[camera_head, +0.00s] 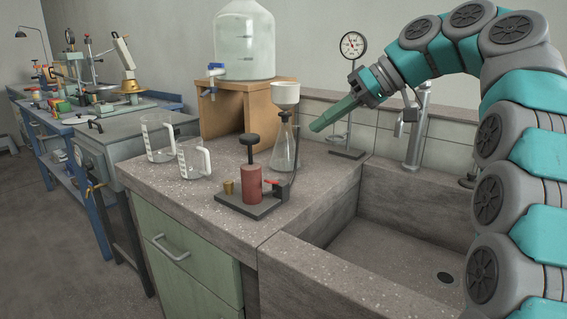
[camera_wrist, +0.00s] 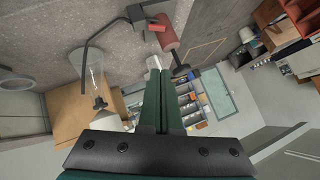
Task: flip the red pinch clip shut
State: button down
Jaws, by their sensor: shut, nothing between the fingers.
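The red pinch clip (camera_head: 272,182) is a small red piece low beside the red cylinder (camera_head: 252,183) of a dark-based stand on the bench; it also shows in the wrist view (camera_wrist: 157,27), near the black hose. It is too small to tell how its lever stands. The black hose (camera_head: 295,160) runs from the stand up to the glass flask (camera_head: 284,152).
Two glass beakers (camera_head: 158,140) (camera_head: 194,159) stand left of the stand. Behind are a wooden box (camera_head: 229,112) bearing a large bottle (camera_head: 244,45) and a gauge stand (camera_head: 352,95). The sink (camera_head: 400,248) opens at right.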

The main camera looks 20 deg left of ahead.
jog(key=shift+s+f, duration=0.1)
jog(key=b, duration=0.1)
send_over(272, 182)
jog(key=w+d, duration=0.2)
notch_tip(272, 182, down, 7)
jog(key=shift+s+a+f, duration=0.15)
jog(key=shift+s+f, duration=0.2)
jog(key=shift+f, duration=0.4)
jog(key=shift+s+a+f, duration=0.1)
jog(key=shift+s+f, duration=0.2)
jog(key=shift+f, duration=0.45)
